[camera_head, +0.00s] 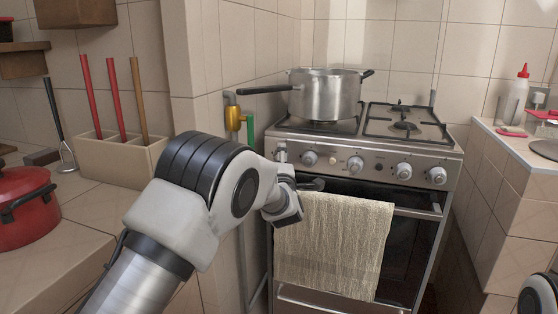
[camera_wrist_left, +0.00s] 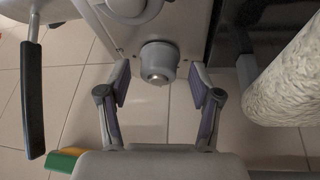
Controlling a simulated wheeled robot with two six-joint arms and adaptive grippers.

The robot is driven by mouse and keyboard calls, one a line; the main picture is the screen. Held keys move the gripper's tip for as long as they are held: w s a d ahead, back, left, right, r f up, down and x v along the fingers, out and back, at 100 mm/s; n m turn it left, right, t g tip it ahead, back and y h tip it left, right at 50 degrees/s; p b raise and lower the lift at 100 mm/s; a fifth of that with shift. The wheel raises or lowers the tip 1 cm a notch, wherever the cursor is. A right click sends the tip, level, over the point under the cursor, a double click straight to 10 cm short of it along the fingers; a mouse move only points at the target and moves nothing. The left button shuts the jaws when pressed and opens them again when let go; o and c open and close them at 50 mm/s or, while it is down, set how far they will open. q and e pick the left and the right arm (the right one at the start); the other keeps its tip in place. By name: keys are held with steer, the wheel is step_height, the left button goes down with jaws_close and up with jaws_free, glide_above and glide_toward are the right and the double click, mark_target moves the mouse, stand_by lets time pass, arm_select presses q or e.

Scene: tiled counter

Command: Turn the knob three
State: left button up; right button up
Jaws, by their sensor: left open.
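The grey stove (camera_head: 395,148) has a row of round knobs on its front panel, including a left knob (camera_head: 310,158), a second knob (camera_head: 355,164), a third large knob (camera_head: 404,171) and a far-right knob (camera_head: 438,175). I see no numbers on them. My left gripper (camera_head: 296,168) is at the panel's left end. In the left wrist view the gripper (camera_wrist_left: 160,84) is open and empty, with a grey knob (camera_wrist_left: 157,63) just beyond and between its fingertips. Contact is not visible. Another knob (camera_wrist_left: 127,8) is cut off at the top. My right gripper is out of view.
A steel pot (camera_head: 325,95) stands on the stove, its long black handle (camera_head: 264,89) pointing left. A cream towel (camera_head: 335,245) hangs over the oven handle below the knobs. A red pot (camera_head: 25,210) stands at far left.

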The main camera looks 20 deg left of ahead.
arm_select(q)
steer(key=v, duration=0.7)
steer(key=shift+s, duration=0.2)
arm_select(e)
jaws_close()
arm_select(q)
steer(key=shift+d+f, duration=0.1)
stand_by(0.8)
